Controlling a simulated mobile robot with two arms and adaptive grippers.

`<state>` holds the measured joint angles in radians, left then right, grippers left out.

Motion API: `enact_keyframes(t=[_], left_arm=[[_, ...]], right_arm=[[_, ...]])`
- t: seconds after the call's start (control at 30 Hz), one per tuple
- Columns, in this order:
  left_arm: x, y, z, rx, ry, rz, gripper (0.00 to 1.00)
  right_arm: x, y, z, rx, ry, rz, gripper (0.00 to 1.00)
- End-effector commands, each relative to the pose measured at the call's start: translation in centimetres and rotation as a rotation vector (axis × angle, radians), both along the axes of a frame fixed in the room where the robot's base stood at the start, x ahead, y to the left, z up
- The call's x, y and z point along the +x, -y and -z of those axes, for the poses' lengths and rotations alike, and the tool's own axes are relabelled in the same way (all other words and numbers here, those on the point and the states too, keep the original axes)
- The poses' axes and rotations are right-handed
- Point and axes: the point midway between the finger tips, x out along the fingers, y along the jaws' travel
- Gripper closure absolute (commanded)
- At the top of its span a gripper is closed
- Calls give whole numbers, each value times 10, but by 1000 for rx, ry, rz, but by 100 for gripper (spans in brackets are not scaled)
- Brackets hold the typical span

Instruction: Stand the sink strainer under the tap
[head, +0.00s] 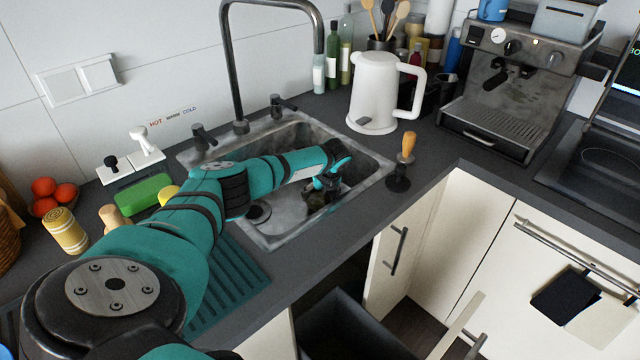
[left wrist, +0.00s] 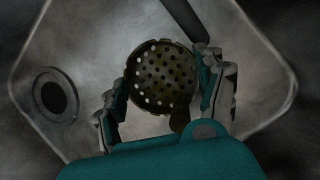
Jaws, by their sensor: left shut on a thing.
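The sink strainer (left wrist: 162,76) is a round, dark olive piece with many holes, between the fingers of my left gripper (left wrist: 168,92) in the left wrist view. My left gripper (head: 325,190) is shut on it, inside the sink (head: 379,172) toward its right side. In the head view the strainer (head: 316,199) is a small dark patch, mostly hidden by the gripper. Whether it touches the sink floor I cannot tell. The black tap (head: 228,75) arches up behind the sink, left of the gripper. My right gripper is not in view.
The round drain (head: 258,214) is on the sink floor, left of the gripper; it also shows in the left wrist view (left wrist: 55,96). A white kettle (head: 376,95) and a wooden-handled plunger (head: 402,165) stand right of the sink. A teal drying mat (head: 232,278) lies at its front left.

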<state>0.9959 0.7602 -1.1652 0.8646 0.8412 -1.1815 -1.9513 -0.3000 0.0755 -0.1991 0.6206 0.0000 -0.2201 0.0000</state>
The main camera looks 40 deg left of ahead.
Motion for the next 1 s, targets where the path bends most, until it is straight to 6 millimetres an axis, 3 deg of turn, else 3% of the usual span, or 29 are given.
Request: enact_keyframes(t=[0.87, 0.9, 1.0], left_arm=[[0, 0, 10, 0, 0, 0, 61], [0, 0, 10, 1, 1, 0, 25], [0, 0, 9, 1, 1, 0, 12]], right_arm=[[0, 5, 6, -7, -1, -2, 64], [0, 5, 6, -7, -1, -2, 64], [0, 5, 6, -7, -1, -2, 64]])
